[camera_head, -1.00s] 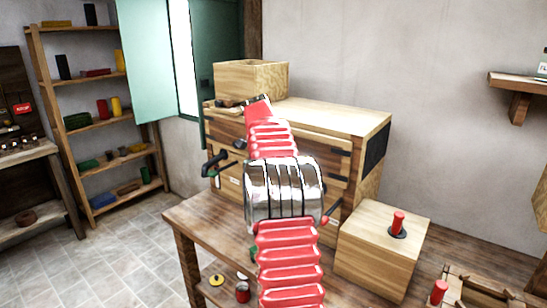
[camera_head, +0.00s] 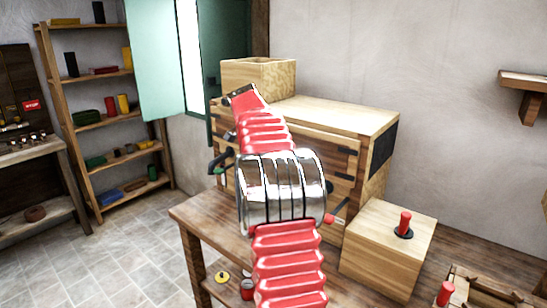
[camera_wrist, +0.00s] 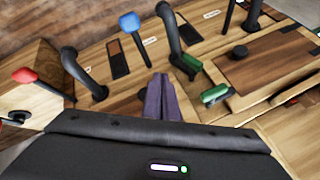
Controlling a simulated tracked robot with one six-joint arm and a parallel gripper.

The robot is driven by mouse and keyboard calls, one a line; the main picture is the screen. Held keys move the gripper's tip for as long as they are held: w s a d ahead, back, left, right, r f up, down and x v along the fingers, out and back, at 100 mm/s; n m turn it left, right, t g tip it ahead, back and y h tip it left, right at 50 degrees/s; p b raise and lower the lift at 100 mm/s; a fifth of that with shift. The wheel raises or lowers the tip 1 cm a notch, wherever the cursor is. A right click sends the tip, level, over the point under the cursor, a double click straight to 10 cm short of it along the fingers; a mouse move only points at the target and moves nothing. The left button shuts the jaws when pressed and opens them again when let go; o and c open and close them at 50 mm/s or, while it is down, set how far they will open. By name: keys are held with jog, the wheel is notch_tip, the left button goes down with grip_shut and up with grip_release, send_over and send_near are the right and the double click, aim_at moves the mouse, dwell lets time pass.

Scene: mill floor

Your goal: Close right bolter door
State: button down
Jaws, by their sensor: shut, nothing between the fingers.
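The bolter is a wooden cabinet (camera_head: 345,115) on a table, its front facing left. Its right door (camera_head: 342,165) shows partly behind my red and chrome arm, with black hinges near the right corner. The arm hides most of it, and I cannot tell how far it stands open. My gripper (camera_wrist: 160,98) shows in the wrist view as two dark purple fingers, closed together and empty. They are over a wooden face with dark curved handles (camera_wrist: 85,72), a blue-knobbed lever (camera_wrist: 129,22) and green grips (camera_wrist: 214,94). I cannot tell whether they touch it.
An open wooden box (camera_head: 258,76) sits on the cabinet. A wooden block with a red-knobbed lever (camera_head: 385,255) stands to its right on the table. A shelf rack (camera_head: 85,125) and a teal shutter (camera_head: 160,60) are at the left. The tiled floor (camera_head: 120,255) is clear.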

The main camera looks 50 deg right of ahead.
jog(key=w+a+r, duration=0.2)
jog(key=a+r, duration=0.1)
jog(key=r, duration=0.2)
jog(key=shift+w, duration=0.2)
dwell(0.6)
jog(key=s+a+f+n+y, duration=0.3)
jog(key=s+a+f+n, duration=0.1)
jog(key=a+f+n, duration=0.65)
jog(key=s+a+f+n+t+y, duration=0.1)
jog(key=s+a+n, duration=0.3)
jog(key=s+a, duration=0.4)
jog(key=s+a+f+n+t+y, duration=0.1)
jog(key=s+a+n, duration=0.3)
jog(key=s+a, duration=0.5)
jog(key=s+a+f+n+y, duration=0.1)
jog(key=s+a+n, duration=0.3)
jog(key=a, duration=1.7)
jog(key=s, duration=0.5)
jog(key=shift+s+f+t+y, duration=0.15)
jog(key=shift+f+t+y, duration=0.15)
jog(key=shift+t+y, duration=0.1)
